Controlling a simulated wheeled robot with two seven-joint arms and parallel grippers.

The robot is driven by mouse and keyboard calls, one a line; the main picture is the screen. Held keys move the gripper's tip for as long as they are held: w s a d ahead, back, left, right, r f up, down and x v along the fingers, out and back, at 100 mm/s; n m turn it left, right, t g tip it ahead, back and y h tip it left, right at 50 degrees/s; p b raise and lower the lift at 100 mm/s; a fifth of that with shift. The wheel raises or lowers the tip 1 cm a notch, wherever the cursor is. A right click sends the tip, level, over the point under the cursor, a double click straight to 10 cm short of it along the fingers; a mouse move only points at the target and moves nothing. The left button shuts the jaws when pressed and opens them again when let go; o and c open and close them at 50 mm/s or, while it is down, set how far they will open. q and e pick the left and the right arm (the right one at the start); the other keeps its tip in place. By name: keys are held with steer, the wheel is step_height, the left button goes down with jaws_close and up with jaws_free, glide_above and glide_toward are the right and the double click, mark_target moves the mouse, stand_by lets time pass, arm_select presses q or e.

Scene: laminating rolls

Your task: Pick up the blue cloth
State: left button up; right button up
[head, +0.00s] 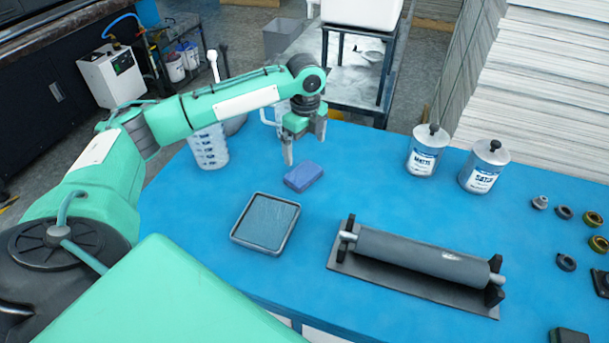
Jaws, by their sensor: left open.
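A folded blue cloth (304,176) lies on the blue table in the head view, left of the middle and behind a grey-rimmed tray. My left gripper (304,149) is open and empty, with its fingers pointing down. It is just behind and above the cloth, and its left fingertip shows close to the cloth's back left corner. I cannot tell the exact height of the gap. My right gripper is not in view.
The shallow tray (294,226) sits in front of the cloth. A grey roll (415,254) rests on a dark stand to the right. Two labelled cans (421,160) stand at the back right.

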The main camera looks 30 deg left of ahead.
arm_select(q)
glide_above(306, 174)
steer(key=f, duration=0.4)
steer(key=shift+w+a+f, duration=0.15)
steer(key=shift+w+a, duration=0.05)
steer(key=shift+s+f, duration=0.1)
steer(key=shift+f, duration=0.3)
step_height(306, 174, down, 4)
steer(key=shift+d+f+p, duration=0.1)
steer(key=shift+f+p, duration=0.15)
steer(key=shift+p, duration=0.5)
steer(key=shift+s+f, duration=0.1)
steer(key=shift+f, duration=0.05)
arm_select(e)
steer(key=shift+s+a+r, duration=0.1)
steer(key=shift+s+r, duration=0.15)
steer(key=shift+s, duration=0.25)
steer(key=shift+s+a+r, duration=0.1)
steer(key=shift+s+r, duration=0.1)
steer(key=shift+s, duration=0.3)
arm_select(q)
steer(key=c, duration=0.7)
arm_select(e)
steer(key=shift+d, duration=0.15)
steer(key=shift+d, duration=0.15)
